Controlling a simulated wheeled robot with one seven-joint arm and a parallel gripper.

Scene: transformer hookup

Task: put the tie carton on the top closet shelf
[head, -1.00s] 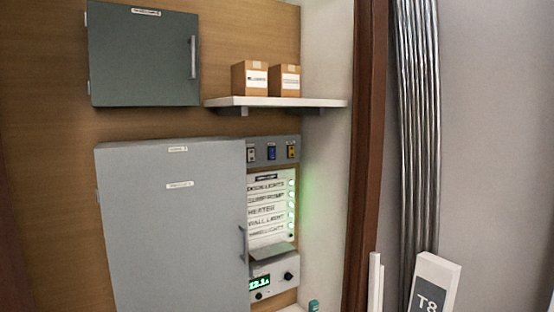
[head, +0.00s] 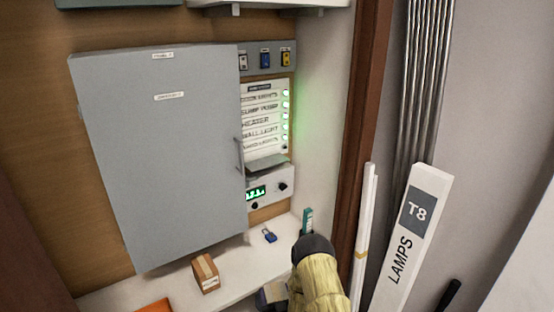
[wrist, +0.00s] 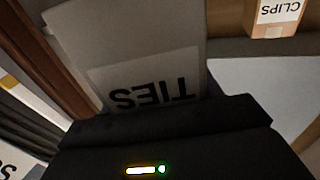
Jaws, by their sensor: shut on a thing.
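The tie carton (wrist: 130,45) fills the upper middle of the wrist view, with its "TIES" label upside down. My gripper (wrist: 165,122) is shut on it; its dark body crosses the lower part of that view. In the head view, my arm comes up from the bottom edge, right of centre, and the hold on the carton cannot be made out there. The top closet shelf (head: 270,4) shows only as a white underside and front edge at the top of the head view; its upper surface is out of frame.
A brown carton (head: 205,273) stands on the white lower shelf (head: 240,262); a "CLIPS" carton (wrist: 277,16) shows in the wrist view. A blue padlock (head: 269,235) and a green item (head: 307,221) lie behind. A grey cabinet (head: 165,150) juts out left. A lamp box (head: 412,230) stands right.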

